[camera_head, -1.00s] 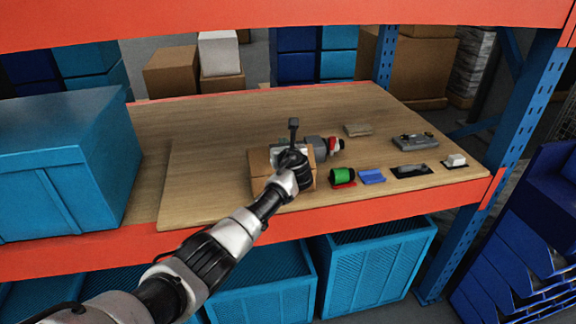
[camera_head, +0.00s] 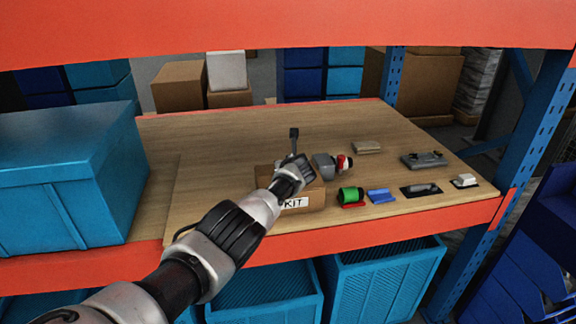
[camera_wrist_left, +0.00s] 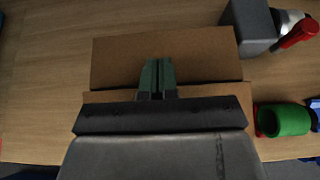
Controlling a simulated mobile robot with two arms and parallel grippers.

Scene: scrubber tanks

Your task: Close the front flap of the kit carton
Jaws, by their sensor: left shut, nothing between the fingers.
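The kit carton (camera_head: 312,197) is a small brown box near the front edge of the wooden board, with a white KIT label on its front. In the head view my left arm crosses in front of it and hides part of its top. My left gripper is shut and empty; its green-grey fingertips (camera_wrist_left: 157,64) show in the left wrist view. They are over a brown cardboard panel of the carton (camera_wrist_left: 115,60). A narrower brown strip lies nearer, partly behind the gripper body. I cannot tell whether the fingertips touch the cardboard. My right gripper is not in view.
Right of the carton are a grey tool with a red part (camera_head: 326,166), a green spool (camera_head: 350,194), a blue item (camera_head: 381,196) and small dark trays. A large blue bin (camera_head: 65,180) stands left. An orange beam runs overhead.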

